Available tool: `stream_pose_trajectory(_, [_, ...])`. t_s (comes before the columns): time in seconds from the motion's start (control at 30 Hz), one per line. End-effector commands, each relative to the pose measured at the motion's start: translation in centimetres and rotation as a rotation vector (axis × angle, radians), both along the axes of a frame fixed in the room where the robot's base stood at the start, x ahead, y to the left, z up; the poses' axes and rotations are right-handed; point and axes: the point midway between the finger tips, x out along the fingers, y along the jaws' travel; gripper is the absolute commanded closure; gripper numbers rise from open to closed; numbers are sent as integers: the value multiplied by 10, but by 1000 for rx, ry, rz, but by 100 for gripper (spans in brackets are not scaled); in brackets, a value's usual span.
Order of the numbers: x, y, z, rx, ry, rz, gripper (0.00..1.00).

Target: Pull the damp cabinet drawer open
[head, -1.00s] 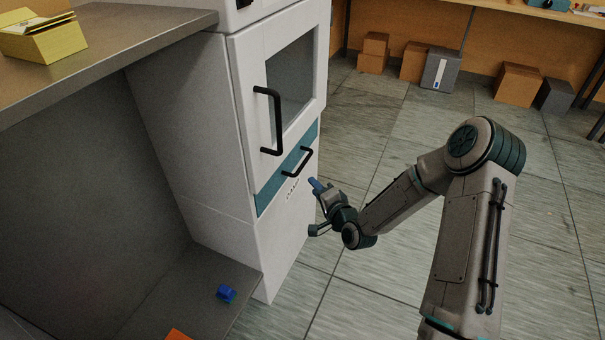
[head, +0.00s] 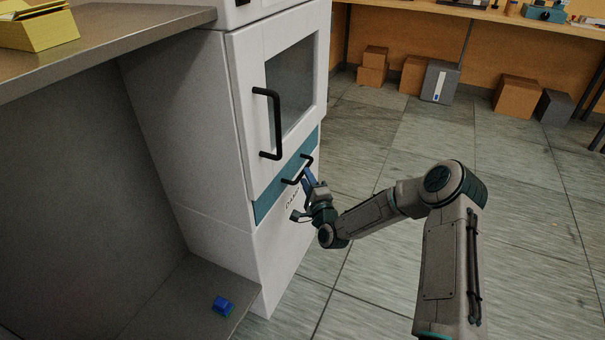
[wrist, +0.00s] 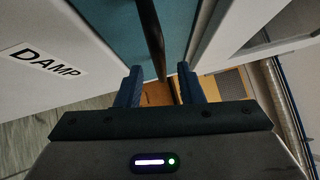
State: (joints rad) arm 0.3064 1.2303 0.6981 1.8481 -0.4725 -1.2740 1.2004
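The white damp cabinet (head: 190,130) stands left of my arm. Its drawer has a teal front (head: 266,206) below the windowed door and looks flush with the cabinet. A black bar handle (head: 290,181) is fixed across it. In the wrist view the teal front (wrist: 112,22) is ahead, and the handle (wrist: 151,38) runs between the lines of my two blue fingers. My gripper (wrist: 160,82) is open, its fingers apart on either side of the handle's near end. In the head view my gripper (head: 306,184) is right at the handle; contact cannot be told.
The door's larger black handle (head: 268,125) is just above the drawer. A white panel with a DAMP label (wrist: 46,63) lies below it. A grey counter (head: 110,38) is at left, with a blue object (head: 223,306) on a low shelf.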

Motion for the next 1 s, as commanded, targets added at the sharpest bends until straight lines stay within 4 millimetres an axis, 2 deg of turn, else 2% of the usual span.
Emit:
stream_pose_trajectory(0.1, [17, 8, 2, 0, -2, 0, 66])
stream_pose_trajectory(0.3, [32, 15, 5, 0, -1, 0, 66])
stream_pose_trajectory(0.63, [34, 16, 5, 0, 1, 0, 66])
stream_pose_trajectory(0.67, [34, 16, 5, 0, 1, 0, 68])
stream_pose_trajectory(0.77, [34, 16, 5, 0, 1, 0, 96])
stream_pose_trajectory(0.8, [34, 16, 5, 0, 1, 0, 100])
stream_pose_trajectory(1.0, [34, 16, 5, 0, 1, 1, 100])
